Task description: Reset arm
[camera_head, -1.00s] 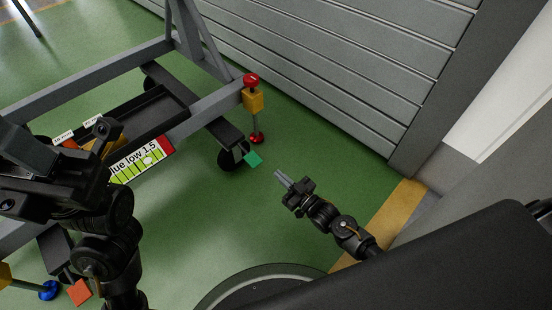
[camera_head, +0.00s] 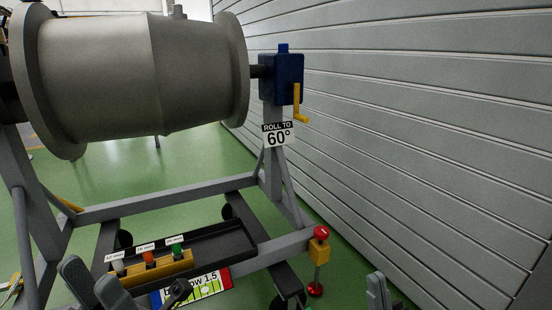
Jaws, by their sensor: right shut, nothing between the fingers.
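My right gripper (camera_head: 376,290) shows at the bottom edge, right of centre. Its fingers are together and empty, pointing up, with free floor around it. My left gripper (camera_head: 92,283) is at the lower left, in front of the tool tray's near left corner. Its two grey fingers stand apart with nothing seen between them. A dark joint of my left arm (camera_head: 180,291) covers part of the label on the tray's front. The rest of both arms is below the picture.
The wheeled grey stand (camera_head: 170,198) carries a large grey engine drum (camera_head: 140,75). A blue gearbox (camera_head: 281,78) with a yellow crank sits above a "ROLL TO 60°" sign (camera_head: 278,135). A black tray (camera_head: 222,243) holds a yellow socket block (camera_head: 150,268). A slatted wall (camera_head: 430,130) closes the right.

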